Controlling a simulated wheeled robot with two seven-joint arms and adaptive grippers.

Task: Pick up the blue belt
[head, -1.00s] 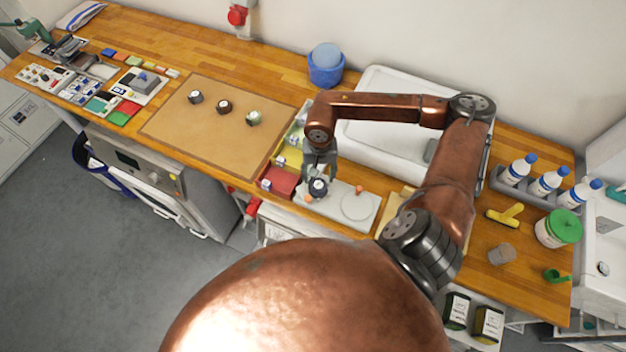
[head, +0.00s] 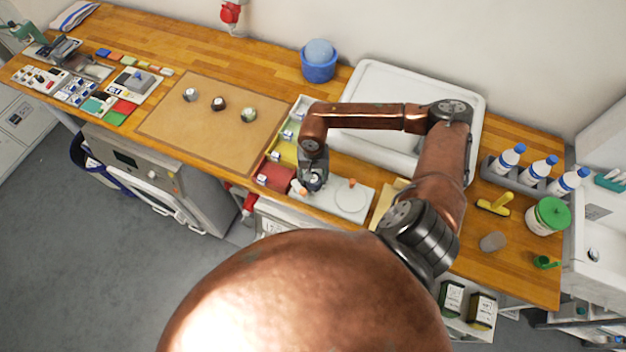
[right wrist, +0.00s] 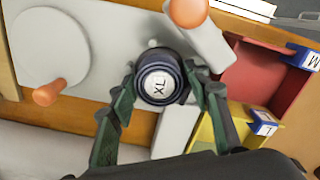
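The blue belt (right wrist: 160,84) is a dark navy roll with a white XL label on its upper face. It stands on a pale grey fixture (right wrist: 100,25) with orange knobs, and it also shows in the head view (head: 314,184), partly hidden by my gripper. My right gripper (head: 314,176) points down over it. In the right wrist view its two fingers (right wrist: 160,92) stand on either side of the roll, very close to it. They look open around it; a thin gap shows at the left finger, and contact at the right one is unclear. My left gripper is in neither view.
Red and yellow bins (head: 275,177) stand directly left of the fixture. A brown mat (head: 190,140) with three other rolls lies farther left. A white tray (head: 470,100) is behind my right arm. Bottles (head: 537,172) and a green-lidded tub (head: 548,216) stand at the right.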

